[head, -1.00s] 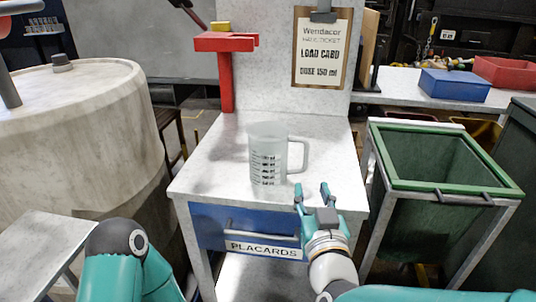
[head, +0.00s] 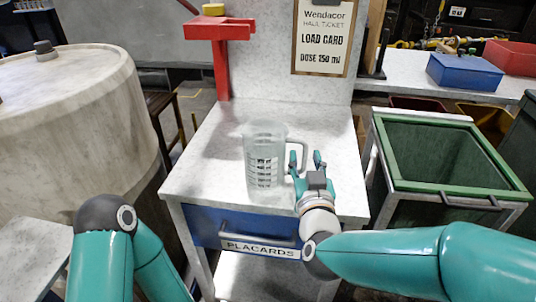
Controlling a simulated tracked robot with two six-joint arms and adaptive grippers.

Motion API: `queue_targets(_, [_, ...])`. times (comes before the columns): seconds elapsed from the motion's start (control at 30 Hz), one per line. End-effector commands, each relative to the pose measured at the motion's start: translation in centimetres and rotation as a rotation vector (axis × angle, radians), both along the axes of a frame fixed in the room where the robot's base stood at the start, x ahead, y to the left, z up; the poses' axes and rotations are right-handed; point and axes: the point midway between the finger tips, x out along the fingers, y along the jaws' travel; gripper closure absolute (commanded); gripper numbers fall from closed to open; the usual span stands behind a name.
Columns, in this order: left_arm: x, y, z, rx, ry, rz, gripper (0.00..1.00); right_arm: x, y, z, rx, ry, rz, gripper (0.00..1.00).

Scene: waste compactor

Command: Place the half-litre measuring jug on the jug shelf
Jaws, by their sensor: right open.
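The clear measuring jug (head: 264,160) with dark markings stands upright on the white-grey table top (head: 215,150). Its handle points right. My right gripper (head: 306,162) is open, with its teal fingers pointing away from me, just right of the jug near its handle. Whether a finger touches the handle I cannot tell. A red bracket-like stand (head: 221,50) with a flat top rises at the back left of the table; I cannot tell whether it is the jug shelf. My left arm shows at the lower left, but its gripper is out of view.
A load card on a clipboard (head: 324,35) hangs on the back panel. A blue drawer marked PLACARDS (head: 240,229) is below the table top. A green-rimmed bin (head: 450,187) stands right, a large drum (head: 70,130) left. The table's left part is clear.

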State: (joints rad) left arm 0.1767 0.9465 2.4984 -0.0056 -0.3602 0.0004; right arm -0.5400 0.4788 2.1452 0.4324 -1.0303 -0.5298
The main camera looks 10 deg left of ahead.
Motion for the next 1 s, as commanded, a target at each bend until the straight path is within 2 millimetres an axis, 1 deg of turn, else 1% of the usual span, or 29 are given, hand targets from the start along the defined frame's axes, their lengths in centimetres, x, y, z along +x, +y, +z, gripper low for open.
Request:
queue_targets(0.1, [0.0,0.0,-0.1,0.0,0.001,0.0,0.6,0.0,0.4,0.0,0.0,0.0,0.007,0.59])
queue_targets(0.13, [0.0,0.0,-0.1,0.0,0.001,0.0,0.6,0.0,0.4,0.0,0.0,0.0,0.008,0.61])
queue_targets(0.37, [0.0,0.0,-0.1,0.0,0.001,0.0,0.6,0.0,0.7,0.0,0.0,0.0,0.012,0.99])
queue_targets(0.83, [0.0,0.0,0.0,0.0,0.001,0.0,0.6,0.0,0.8,0.1,0.0,-0.001,0.014,1.0])
queue_targets(0.93, [0.0,0.0,0.2,0.0,0.001,0.0,0.6,0.0,0.8,0.6,0.001,-0.003,0.014,1.0])
queue_targets(1.0, [0.0,0.0,0.4,0.0,0.001,0.0,0.6,0.0,0.8,1.3,0.001,-0.004,0.014,1.0])
